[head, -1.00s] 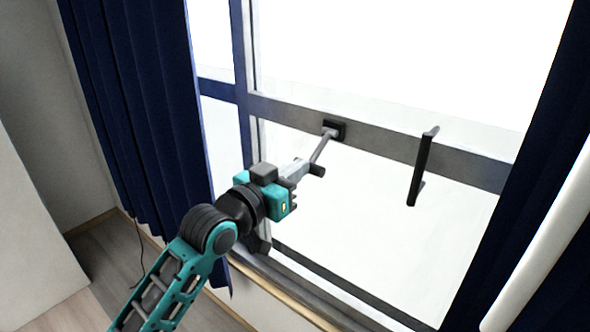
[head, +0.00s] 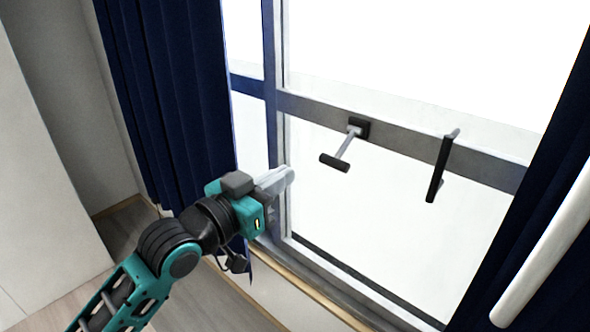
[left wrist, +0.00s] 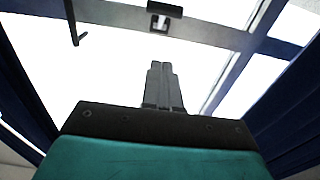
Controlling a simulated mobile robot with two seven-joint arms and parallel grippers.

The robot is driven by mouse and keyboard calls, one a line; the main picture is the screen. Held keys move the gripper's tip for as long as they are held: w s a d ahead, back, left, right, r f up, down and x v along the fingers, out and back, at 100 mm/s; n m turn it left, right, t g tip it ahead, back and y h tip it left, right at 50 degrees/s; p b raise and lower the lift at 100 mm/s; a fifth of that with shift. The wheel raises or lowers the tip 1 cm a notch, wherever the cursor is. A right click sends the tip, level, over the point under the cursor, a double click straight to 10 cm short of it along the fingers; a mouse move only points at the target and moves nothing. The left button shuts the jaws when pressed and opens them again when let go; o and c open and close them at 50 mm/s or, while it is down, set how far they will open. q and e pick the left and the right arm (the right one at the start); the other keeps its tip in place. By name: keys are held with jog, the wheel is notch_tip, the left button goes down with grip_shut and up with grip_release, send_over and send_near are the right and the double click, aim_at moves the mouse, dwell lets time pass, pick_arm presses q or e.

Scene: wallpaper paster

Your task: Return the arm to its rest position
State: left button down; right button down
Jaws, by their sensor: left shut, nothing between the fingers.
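My left gripper (head: 288,174) is at the end of the teal and black arm that comes in from the lower left in the head view. Its fingers are together with nothing between them. It is in front of the window frame, below and left of a black window handle (head: 335,163) on a grey stem, and apart from it. In the left wrist view the shut fingers (left wrist: 161,66) point up toward the window, and the handle (left wrist: 164,9) shows beyond them at the top. My right gripper is in neither view.
A second black handle (head: 438,170) is on the window crossbar (head: 400,145) to the right. Dark blue curtains (head: 165,90) hang at both sides; the left one is close behind the arm. A white pole (head: 545,255) slants at the right. The floor (head: 205,300) is at lower left.

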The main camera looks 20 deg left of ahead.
pick_arm(q)
jog(key=shift+s+a, duration=0.2)
jog(key=shift+s, duration=0.25)
jog(key=s+f+g+y, duration=0.1)
jog(key=s+f, duration=0.3)
jog(key=f, duration=0.6)
jog(key=s+d+f+n+g+y, duration=0.1)
jog(key=s+f+g, duration=0.2)
jog(key=f, duration=0.8)
jog(key=s+d+f+g+y, duration=0.1)
jog(key=s+f+g+y, duration=0.1)
jog(key=s+f, duration=0.5)
notch_tip(320, 180, down, 4)
jog(key=shift+s+f, duration=0.15)
jog(key=shift+f, duration=0.05)
jog(key=shift+d, duration=0.1)
